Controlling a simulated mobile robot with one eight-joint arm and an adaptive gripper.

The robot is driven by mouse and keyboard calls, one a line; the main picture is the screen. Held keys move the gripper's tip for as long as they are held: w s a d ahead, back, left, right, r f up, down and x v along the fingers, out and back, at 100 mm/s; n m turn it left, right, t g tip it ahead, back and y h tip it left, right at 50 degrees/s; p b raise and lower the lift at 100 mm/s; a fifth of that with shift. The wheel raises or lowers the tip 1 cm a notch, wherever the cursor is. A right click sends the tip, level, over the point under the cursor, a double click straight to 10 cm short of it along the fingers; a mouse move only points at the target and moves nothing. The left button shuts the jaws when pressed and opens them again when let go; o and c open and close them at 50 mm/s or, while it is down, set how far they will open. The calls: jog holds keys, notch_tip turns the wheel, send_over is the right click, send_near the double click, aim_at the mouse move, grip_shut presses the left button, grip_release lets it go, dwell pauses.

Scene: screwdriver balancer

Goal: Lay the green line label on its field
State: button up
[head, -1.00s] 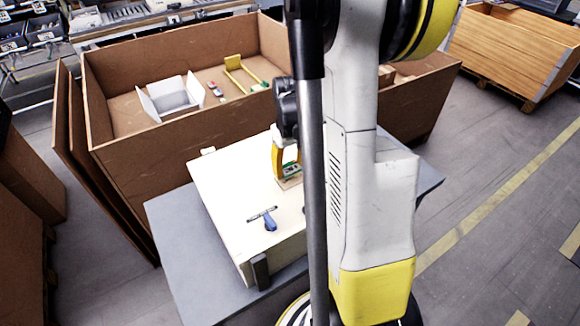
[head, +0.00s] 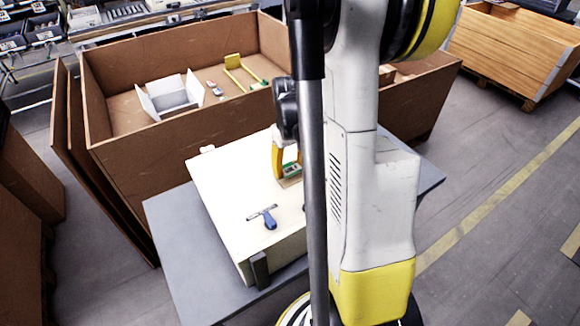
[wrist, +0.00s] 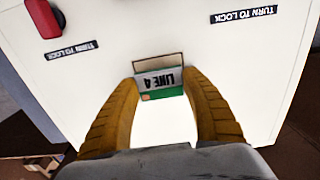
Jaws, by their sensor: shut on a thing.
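The green and white line label (wrist: 161,84), reading "LINE 4" upside down in the wrist view, is between the two yellow fingers of my gripper (wrist: 160,82). My gripper is shut on its side edges. A tan-edged field (wrist: 157,60) on the white panel (wrist: 130,25) shows just beyond the label, which hides most of it. I cannot tell whether the label touches the panel. In the head view, the label (head: 292,170) and my gripper (head: 286,163) are over the panel's far part, partly hidden by my arm.
A red knob (wrist: 43,18) and "TURN TO LOCK" strips are on the panel. Behind stands a large brown crate (head: 190,140) holding a white open box (head: 172,100) and small parts. The panel's left side is clear.

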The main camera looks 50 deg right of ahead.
jog(key=shift+f+b, duration=0.65)
jog(key=shift+f, duration=0.2)
jog(key=shift+f+b, duration=0.35)
dwell(0.4)
jog(key=o, duration=0.9)
notch_tip(320, 180, up, 12)
jog(key=shift+r, duration=0.1)
dwell(0.4)
